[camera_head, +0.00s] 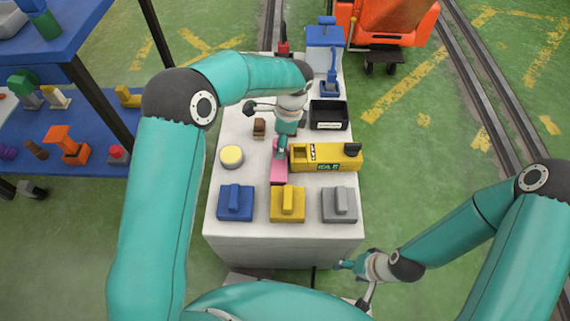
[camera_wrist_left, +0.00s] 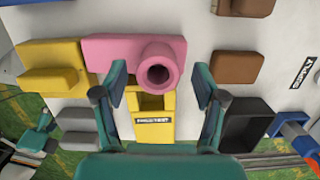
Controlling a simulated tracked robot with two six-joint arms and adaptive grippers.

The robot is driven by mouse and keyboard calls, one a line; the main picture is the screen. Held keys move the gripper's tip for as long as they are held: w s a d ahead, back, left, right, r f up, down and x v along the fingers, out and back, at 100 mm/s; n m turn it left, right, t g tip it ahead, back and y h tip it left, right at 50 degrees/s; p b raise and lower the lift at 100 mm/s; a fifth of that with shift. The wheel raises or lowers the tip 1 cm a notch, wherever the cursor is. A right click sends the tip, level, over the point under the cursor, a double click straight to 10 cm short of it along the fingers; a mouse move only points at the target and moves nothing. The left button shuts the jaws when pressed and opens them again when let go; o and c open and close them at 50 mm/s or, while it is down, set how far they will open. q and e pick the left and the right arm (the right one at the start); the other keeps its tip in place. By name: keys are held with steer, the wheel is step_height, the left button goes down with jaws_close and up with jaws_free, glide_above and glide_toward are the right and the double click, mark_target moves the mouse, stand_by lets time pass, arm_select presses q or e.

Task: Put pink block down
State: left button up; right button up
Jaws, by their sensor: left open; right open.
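The pink block (camera_head: 279,175) is at the middle of the white table, just left of a yellow box, partly covered by my left gripper. In the left wrist view the pink block (camera_wrist_left: 110,48) has a flat body and a round hollow knob. My left gripper (camera_head: 281,148) is over the block's far end. Its fingers (camera_wrist_left: 160,84) are open on either side of the knob, with a visible gap at the right finger. Whether the block rests fully on the table is hard to tell. My right gripper (camera_head: 352,281) is open and empty beyond the table's near right corner.
The yellow labelled box (camera_head: 337,157) stands close right of the pink block. Blue (camera_head: 235,204), yellow (camera_head: 287,205) and grey (camera_head: 339,206) blocks line the near edge.

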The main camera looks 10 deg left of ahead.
arm_select(q)
steer(key=shift+a+f, duration=0.15)
steer(key=shift+f, duration=0.75)
jaws_close()
steer(key=shift+r, duration=0.1)
